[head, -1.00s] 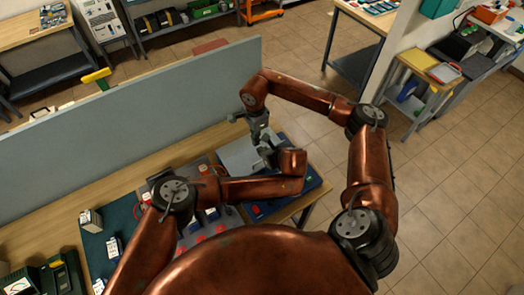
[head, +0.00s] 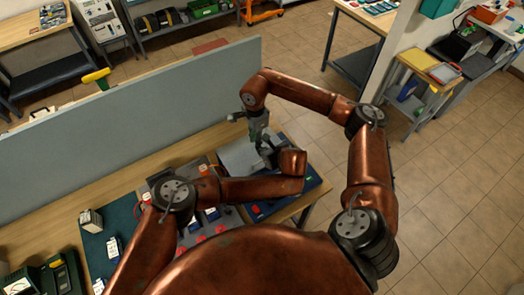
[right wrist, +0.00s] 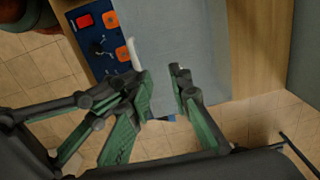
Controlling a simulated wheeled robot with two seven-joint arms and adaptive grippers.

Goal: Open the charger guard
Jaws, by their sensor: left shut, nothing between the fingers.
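The charger is a dark blue unit (head: 308,184) at the right end of the bench, with a flat pale grey guard panel (head: 238,157) over part of it. In the right wrist view the grey guard (right wrist: 185,30) lies beside the blue face (right wrist: 100,50), and a short white bar (right wrist: 134,54) stands at its edge. My right gripper (right wrist: 160,72) is open above the guard, its left fingertip close to the bar; I cannot tell whether they touch. In the head view my left gripper (head: 268,153) is shut and empty close to the right gripper (head: 260,134). Their fingers overlap.
A grey partition (head: 130,105) runs behind the wooden bench (head: 125,183). A teal mat (head: 122,215) with small boxes lies at the left, beside a green and black meter (head: 62,272). My left forearm hides part of a grey board with red parts (head: 190,240). Tiled floor is free at right.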

